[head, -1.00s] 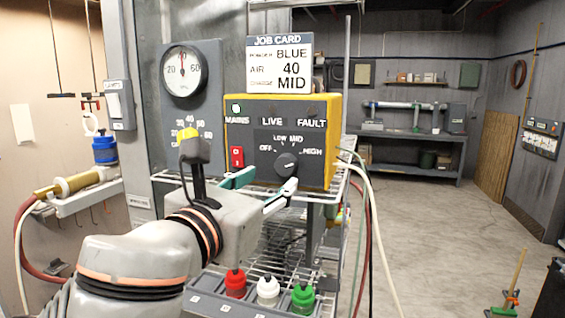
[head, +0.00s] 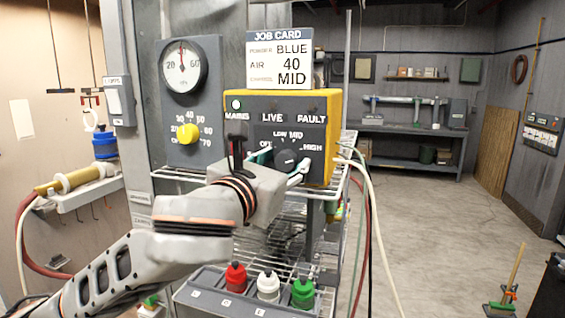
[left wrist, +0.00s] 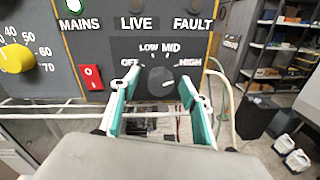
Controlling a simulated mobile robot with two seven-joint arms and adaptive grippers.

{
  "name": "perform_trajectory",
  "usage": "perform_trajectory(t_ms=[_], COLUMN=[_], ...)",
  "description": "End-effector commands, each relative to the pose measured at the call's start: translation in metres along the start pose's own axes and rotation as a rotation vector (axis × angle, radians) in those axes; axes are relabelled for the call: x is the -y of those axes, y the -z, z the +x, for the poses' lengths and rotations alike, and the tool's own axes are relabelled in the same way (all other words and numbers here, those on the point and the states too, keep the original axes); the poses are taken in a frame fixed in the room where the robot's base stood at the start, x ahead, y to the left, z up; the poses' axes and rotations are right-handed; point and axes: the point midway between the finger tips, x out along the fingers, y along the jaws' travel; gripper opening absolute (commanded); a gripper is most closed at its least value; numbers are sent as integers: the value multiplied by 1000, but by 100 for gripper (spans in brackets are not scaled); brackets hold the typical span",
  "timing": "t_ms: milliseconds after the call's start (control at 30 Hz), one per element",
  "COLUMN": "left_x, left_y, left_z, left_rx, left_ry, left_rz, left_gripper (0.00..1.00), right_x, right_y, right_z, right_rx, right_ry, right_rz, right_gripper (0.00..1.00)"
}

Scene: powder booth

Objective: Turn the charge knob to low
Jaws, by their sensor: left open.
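The dark round charge knob (head: 285,160) is on the front of the yellow control box (head: 334,125), under the labels OFF, LOW, MID and HIGH. It also shows in the left wrist view (left wrist: 158,78). A small pale mark sits on its right side, towards HIGH, but its exact setting is hard to tell. My left gripper (head: 282,166) is open at the knob. In the left wrist view its teal-padded fingers (left wrist: 164,92) stand left and right of the knob, with gaps visible. My right gripper is not in view.
A red switch (left wrist: 91,77) is left of the knob. A yellow air knob (head: 187,133) and a gauge (head: 183,66) are further left. The job card (head: 279,58) reads BLUE, 40, MID. Red, white and green-capped bottles stand below. Hoses (head: 372,220) hang at the right.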

Motion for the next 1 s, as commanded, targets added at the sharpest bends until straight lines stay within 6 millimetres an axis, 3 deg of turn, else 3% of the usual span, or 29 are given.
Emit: perform_trajectory(t_ms=[33, 167, 200, 667, 1000], left_x=[0, 0, 0, 0, -1], left_y=[0, 0, 0, 0, 1], left_z=[0, 0, 0, 0, 0], left_rx=[0, 0, 0, 5, 21], left_ry=[0, 0, 0, -2, -4], left_rz=[0, 0, 0, -83, -356], left_gripper=[43, 9, 7, 7, 7], right_x=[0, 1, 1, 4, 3], right_y=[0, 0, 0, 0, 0], right_z=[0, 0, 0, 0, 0], right_rx=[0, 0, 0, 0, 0], right_ry=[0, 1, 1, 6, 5], right_rz=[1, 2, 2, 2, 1], right_gripper=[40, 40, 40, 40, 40])
